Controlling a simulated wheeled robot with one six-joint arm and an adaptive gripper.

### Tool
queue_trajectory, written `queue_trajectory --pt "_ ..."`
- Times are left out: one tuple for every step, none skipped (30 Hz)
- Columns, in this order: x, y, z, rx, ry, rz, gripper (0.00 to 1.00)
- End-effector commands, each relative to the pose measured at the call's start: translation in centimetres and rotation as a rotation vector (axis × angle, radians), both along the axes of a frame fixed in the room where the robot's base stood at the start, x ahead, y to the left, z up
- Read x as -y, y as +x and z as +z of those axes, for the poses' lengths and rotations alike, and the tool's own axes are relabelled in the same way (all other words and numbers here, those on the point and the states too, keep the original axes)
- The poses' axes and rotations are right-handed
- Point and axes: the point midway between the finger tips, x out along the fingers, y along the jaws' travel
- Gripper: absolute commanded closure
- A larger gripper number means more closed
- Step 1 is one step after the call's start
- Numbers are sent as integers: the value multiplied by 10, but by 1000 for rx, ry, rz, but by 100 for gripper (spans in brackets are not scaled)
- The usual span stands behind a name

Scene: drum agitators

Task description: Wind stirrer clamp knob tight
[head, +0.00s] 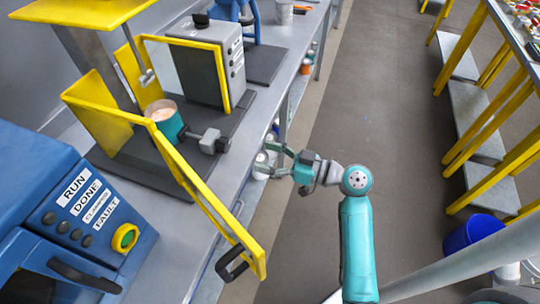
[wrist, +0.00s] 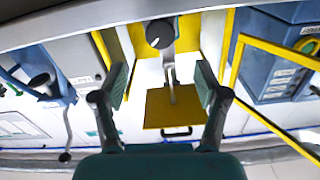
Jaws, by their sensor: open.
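The stirrer clamp knob shows in the wrist view as a dark round knob (wrist: 159,33) with a pale mark on its face, beyond my fingertips. In the head view, the grey clamp piece (head: 210,142) juts out to the right of the teal pot (head: 165,120) and is likely the same part. The stirrer shaft (head: 138,55) hangs above the pot. My gripper (head: 277,160) is open and empty, right of the clamp piece and apart from it. In the wrist view its two fingers (wrist: 161,88) are wide apart with the knob above the gap between them.
The open yellow-framed door (head: 205,190) with a black handle juts out in front of the stirrer station, near my gripper. A blue machine (head: 75,215) with labelled buttons stands at left. The grey bench (head: 255,125) runs along the left; the floor aisle at right is clear.

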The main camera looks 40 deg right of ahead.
Motion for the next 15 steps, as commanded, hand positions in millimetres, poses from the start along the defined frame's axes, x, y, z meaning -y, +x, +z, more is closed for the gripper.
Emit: queue_trajectory --pt "-5 5 0 0 -1 5 27" --pt "-6 7 0 0 -1 5 27" --pt "-9 10 0 0 -1 4 27" --pt "-10 13 0 0 -1 5 27" --pt "-12 15 0 0 -1 5 27" --pt "-15 19 0 0 -1 6 27" --pt "-17 21 0 1 0 5 27" --pt "-19 25 0 0 -1 5 27" --pt "-22 29 0 1 -2 6 27" --pt "-24 32 0 1 -2 5 27" --pt "-27 36 0 0 -1 5 27" --pt "-32 41 0 0 -1 7 27" --pt "-34 45 0 0 0 6 27" --pt "-37 49 0 0 -1 6 27" --pt "-41 55 0 0 -1 6 27"
